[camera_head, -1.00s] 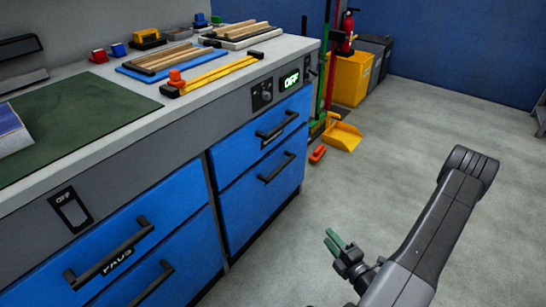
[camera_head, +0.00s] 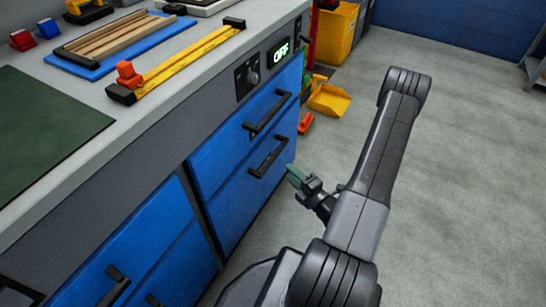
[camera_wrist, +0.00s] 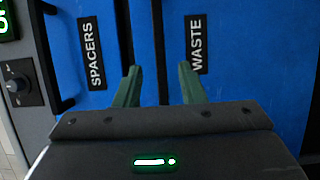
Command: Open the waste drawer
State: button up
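The waste drawer (camera_head: 232,212) is the lower blue drawer of the right-hand stack and looks closed. Its black bar handle (camera_head: 268,157) runs along its upper part. In the wrist view its front (camera_wrist: 240,60) carries a WASTE label (camera_wrist: 197,45), and a dark upright bar (camera_wrist: 159,45), apparently its handle, lies between my fingers in the picture. My gripper (camera_head: 294,176) is just right of the handle in the head view. Its green fingers (camera_wrist: 159,80) are apart, pointing at the drawer front. I cannot tell how far they are from the handle or whether they touch it.
The SPACERS drawer (camera_wrist: 92,90) is just above, with its own handle (camera_head: 270,113). A knob (camera_head: 252,77) and a lit OFF display (camera_head: 281,52) are above it. An orange object (camera_head: 306,123) and yellow dustpan (camera_head: 328,98) lie on the floor beyond. The floor at right is clear.

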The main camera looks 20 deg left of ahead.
aim_at(275, 159)
jog(key=b+x, duration=0.2)
jog(key=x, duration=0.8)
grip_shut()
